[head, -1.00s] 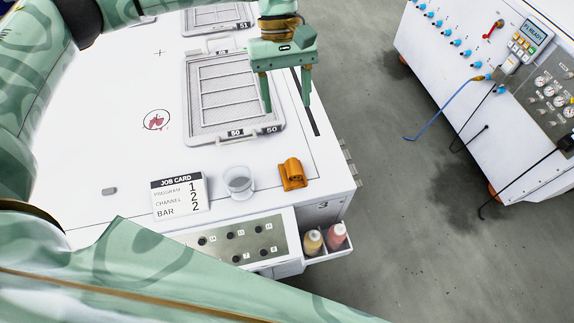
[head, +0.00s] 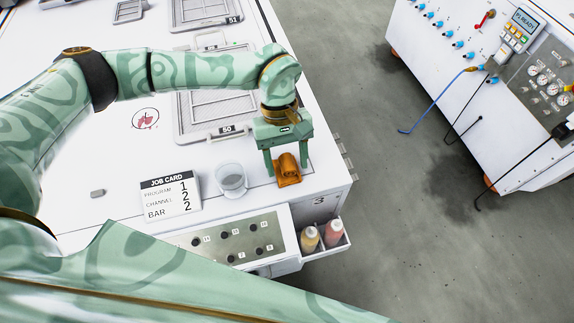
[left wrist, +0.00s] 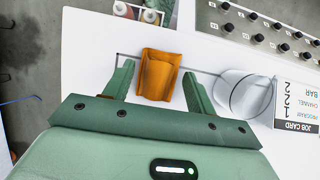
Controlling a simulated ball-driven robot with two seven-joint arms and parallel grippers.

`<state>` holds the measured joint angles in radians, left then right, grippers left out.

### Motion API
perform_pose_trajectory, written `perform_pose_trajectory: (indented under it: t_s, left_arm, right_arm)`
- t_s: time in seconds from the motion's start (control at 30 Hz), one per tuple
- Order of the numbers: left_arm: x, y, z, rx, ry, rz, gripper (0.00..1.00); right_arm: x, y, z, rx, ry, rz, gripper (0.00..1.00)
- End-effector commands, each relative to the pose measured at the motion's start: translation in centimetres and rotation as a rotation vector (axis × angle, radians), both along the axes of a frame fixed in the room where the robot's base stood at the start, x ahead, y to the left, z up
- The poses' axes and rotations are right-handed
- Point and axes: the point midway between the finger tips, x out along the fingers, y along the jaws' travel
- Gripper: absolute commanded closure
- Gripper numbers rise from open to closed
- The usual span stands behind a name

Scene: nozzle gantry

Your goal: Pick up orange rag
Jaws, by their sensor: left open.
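The orange rag (head: 287,171) lies folded on the white table top near its front right corner. It also shows in the left wrist view (left wrist: 158,74), between and a little beyond the fingers. My left gripper (head: 287,169) is open, its fingers pointing down, one on each side of the rag in the head view. In the left wrist view the open left gripper (left wrist: 158,82) has a gap to the rag on both sides. I cannot tell how high the fingertips are above the table. My right gripper is not in view.
A clear cup (head: 231,178) stands close to the left of the rag, beside the job card (head: 171,196). A tray numbered 50 (head: 190,135) lies behind. Two bottles (head: 320,234) sit in a holder at the front right. The table's right edge is near.

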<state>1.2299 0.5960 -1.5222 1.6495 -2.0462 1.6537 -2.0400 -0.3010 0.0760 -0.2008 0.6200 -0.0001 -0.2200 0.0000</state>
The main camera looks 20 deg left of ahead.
Motion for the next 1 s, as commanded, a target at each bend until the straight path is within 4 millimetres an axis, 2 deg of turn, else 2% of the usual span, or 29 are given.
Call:
perform_pose_trajectory:
  t_s: [0.23,0.27,0.37,0.4,0.77,0.87,1.0]
  left_arm:
    - [-0.1,-0.1,-0.4,-0.001,-0.001,0.000,0.44]
    - [-0.1,-0.1,-0.3,-0.001,-0.001,0.000,0.46]
    - [-0.1,-0.1,-0.3,-0.001,-0.001,0.000,0.74]
    - [-0.1,-0.1,-0.3,-0.001,-0.001,0.000,0.76]
    - [-0.1,-0.1,0.1,-0.001,-0.003,0.000,0.76]
    - [0.0,-0.1,1.1,0.000,-0.004,0.000,0.76]
    - [-0.3,0.4,3.7,-0.001,-0.005,-0.001,0.76]
  right_arm:
    - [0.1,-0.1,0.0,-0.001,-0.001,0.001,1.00]
    - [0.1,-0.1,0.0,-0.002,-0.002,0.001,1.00]
    - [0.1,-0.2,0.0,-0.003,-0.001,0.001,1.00]
    - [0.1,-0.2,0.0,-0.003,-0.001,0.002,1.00]
    - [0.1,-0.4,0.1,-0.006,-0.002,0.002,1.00]
    - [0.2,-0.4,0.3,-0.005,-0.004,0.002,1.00]
    - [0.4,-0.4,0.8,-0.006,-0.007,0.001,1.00]
